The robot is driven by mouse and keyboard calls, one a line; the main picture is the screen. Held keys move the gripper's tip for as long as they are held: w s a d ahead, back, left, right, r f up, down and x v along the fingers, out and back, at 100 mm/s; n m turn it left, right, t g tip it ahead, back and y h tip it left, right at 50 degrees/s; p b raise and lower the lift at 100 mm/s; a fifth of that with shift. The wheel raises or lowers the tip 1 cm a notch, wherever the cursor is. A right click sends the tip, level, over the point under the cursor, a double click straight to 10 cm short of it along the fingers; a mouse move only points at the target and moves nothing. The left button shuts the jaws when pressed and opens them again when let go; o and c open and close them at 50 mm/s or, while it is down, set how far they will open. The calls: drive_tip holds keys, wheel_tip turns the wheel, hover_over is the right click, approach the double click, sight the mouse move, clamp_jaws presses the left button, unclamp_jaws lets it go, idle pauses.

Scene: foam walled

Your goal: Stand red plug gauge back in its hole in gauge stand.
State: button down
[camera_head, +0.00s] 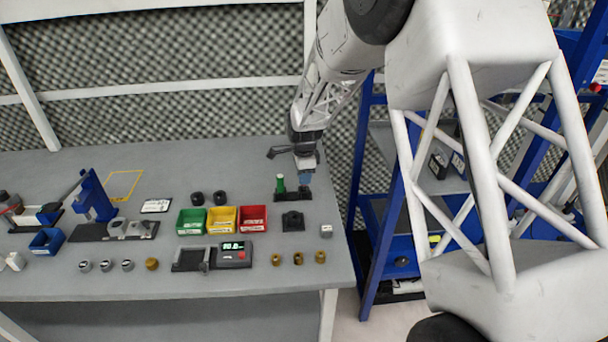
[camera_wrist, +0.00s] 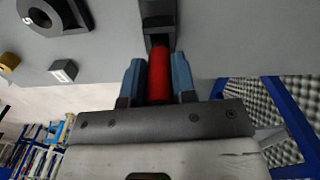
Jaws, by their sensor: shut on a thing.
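The red plug gauge (camera_wrist: 160,76) is held between the two blue fingers of my gripper (camera_wrist: 158,80) in the wrist view. Its far end meets or overlaps the dark gauge stand (camera_wrist: 157,22) in that view; I cannot tell whether it is in a hole. In the head view, my gripper (camera_head: 306,178) points down over the right end of the gauge stand (camera_head: 288,196). The red gauge is hidden there by the fingers. A green plug gauge (camera_head: 281,184) stands upright in the left part of the stand.
A black block with a round hole (camera_head: 293,221) sits just in front of the stand. A small grey block (camera_head: 326,231) lies near the table's right edge. Green, yellow and red bins (camera_head: 252,219) stand to the left. The grey table (camera_head: 310,285) is clear at the front right.

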drive_tip(key=shift+f, duration=1.25)
drive_tip(key=c, duration=0.8)
unclamp_jaws()
drive_tip(key=shift+c, duration=0.2)
drive_tip(key=shift+r, duration=3.95)
